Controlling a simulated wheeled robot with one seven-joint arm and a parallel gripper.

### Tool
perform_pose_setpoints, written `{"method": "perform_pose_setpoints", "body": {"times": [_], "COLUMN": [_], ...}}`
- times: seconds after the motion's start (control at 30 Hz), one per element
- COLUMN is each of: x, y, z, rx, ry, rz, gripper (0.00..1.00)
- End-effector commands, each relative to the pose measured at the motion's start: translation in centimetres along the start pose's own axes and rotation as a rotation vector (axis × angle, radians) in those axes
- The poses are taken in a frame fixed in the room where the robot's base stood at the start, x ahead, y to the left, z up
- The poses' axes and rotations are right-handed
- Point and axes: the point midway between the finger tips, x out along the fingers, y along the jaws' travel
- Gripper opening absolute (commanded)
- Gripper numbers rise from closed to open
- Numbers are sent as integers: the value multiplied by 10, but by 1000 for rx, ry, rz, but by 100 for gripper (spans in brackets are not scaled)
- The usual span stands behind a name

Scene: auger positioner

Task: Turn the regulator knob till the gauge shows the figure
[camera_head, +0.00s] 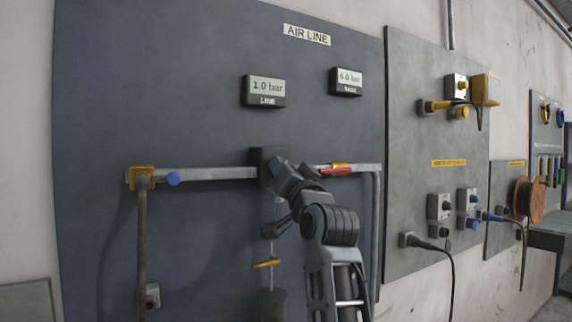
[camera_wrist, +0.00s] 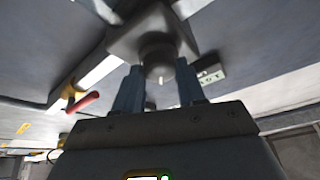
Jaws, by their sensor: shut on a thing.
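The regulator (camera_head: 264,158) is a dark block in the pipe on the blue AIR LINE panel. Its round grey knob (camera_wrist: 157,52) shows in the wrist view, with a small pale mark on its rim. My gripper (camera_wrist: 158,82) has one blue finger on each side of the knob and is shut on it. In the head view my gripper (camera_head: 280,168) is at the regulator and hides the knob. The line gauge (camera_head: 267,86), above the regulator, reads 1.0 bar. A second gauge (camera_head: 347,79) to its right reads 6.0 bar; its label is too small to read surely.
A red-handled valve (camera_head: 336,170) sits on the pipe just right of my gripper and also shows in the wrist view (camera_wrist: 83,102). A blue knob (camera_head: 173,178) is on the pipe at left. A yellow-ringed fitting (camera_head: 266,263) hangs below the regulator. A grey panel with sockets (camera_head: 430,150) is to the right.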

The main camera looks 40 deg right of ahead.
Motion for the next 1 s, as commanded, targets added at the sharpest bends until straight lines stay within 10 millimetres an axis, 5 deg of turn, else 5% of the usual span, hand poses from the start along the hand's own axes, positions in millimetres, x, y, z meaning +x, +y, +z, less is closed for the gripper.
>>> {"method": "perform_pose_setpoints", "body": {"times": [0.5, 1.0], "x": [0, 1], "y": [-4, -4], "z": [1, -1], "rx": [426, 613], "ry": [17, 24], "rz": [175, 256], "gripper": [9, 9]}}
